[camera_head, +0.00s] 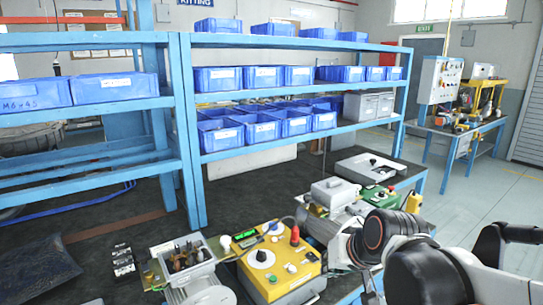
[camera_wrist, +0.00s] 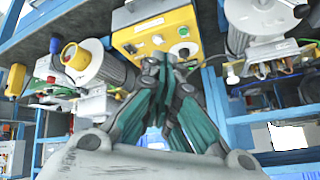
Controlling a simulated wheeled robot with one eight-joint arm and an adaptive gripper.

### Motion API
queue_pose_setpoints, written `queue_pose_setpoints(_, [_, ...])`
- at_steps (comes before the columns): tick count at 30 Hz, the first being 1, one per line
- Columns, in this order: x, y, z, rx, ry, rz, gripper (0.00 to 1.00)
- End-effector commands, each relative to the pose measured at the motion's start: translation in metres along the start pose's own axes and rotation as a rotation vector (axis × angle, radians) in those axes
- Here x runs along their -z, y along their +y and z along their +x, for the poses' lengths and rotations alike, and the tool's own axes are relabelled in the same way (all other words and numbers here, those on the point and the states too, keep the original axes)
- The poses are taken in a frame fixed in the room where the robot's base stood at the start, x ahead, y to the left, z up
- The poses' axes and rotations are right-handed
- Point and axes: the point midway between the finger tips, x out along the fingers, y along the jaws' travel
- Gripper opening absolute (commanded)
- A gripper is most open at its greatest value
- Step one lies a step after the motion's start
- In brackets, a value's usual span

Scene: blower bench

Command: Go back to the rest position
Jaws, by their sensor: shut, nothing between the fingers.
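My gripper (camera_wrist: 165,68) is in the middle of the wrist view. Its dark green fingers are closed together at the tips with nothing between them. The fingertips appear just in front of a yellow control box (camera_wrist: 155,35) with a green button; I cannot tell whether they touch it. In the head view my arm reaches in from the lower right over the bench's right part. The fingers cannot be made out there.
A yellow control box (camera_head: 282,262) and a green-based unit (camera_head: 385,200) stand on the dark bench (camera_head: 150,215). Blue shelves (camera_head: 290,143) with blue bins rise behind. In the wrist view a motor (camera_wrist: 105,68) is left and another (camera_wrist: 260,18) right.

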Motion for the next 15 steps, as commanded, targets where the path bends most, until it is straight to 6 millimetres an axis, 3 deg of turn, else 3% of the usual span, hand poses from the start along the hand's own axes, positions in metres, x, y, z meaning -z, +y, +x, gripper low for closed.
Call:
queue_pose_setpoints(6, [-0.044,0.026,-0.048,-0.083,0.000,-0.040,0.00])
queue_pose_setpoints(15, [-0.100,0.057,-0.088,-0.182,-0.005,-0.089,0.00])
